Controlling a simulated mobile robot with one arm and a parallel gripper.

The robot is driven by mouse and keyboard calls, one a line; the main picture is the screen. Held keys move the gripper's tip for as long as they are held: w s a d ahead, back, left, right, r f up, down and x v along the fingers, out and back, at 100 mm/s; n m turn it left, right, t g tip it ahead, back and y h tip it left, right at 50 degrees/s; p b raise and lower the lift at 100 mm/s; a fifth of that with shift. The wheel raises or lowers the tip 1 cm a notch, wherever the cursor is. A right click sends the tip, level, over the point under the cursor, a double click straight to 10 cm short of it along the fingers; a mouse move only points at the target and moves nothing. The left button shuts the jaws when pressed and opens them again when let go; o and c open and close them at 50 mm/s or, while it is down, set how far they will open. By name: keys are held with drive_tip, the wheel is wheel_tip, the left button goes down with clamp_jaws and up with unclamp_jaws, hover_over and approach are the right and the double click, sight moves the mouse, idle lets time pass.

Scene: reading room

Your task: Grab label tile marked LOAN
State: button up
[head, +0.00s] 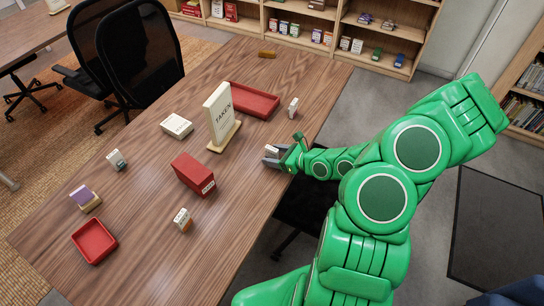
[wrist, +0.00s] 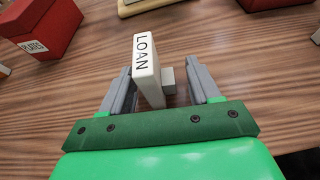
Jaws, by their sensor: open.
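The label tile marked LOAN (wrist: 147,68) is a white upright block with black letters on the face turned to the wrist camera. It stands on the wooden table between the two grey fingers of my gripper (wrist: 160,76). The fingers are open, with a visible gap on the right side; the left finger is close to the tile. A small pale block (wrist: 168,80) shows beside the tile on its right, perhaps part of it. In the head view, my gripper (head: 278,158) is at the table's right edge, with the pale tile (head: 271,150) at its fingers.
The wooden table (head: 150,235) also bears a TAKEN sign (head: 221,115), a red box (head: 192,174), a long red tray (head: 252,100), a small red tray (head: 94,241) and several small blocks, one (head: 293,107) near my gripper. Shelves (head: 330,25) stand behind.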

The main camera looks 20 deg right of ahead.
drive_tip(key=shift+x, duration=0.9)
drive_tip(key=shift+c, duration=0.2)
drive_tip(key=c, duration=1)
drive_tip(key=shift+r, duration=0.1)
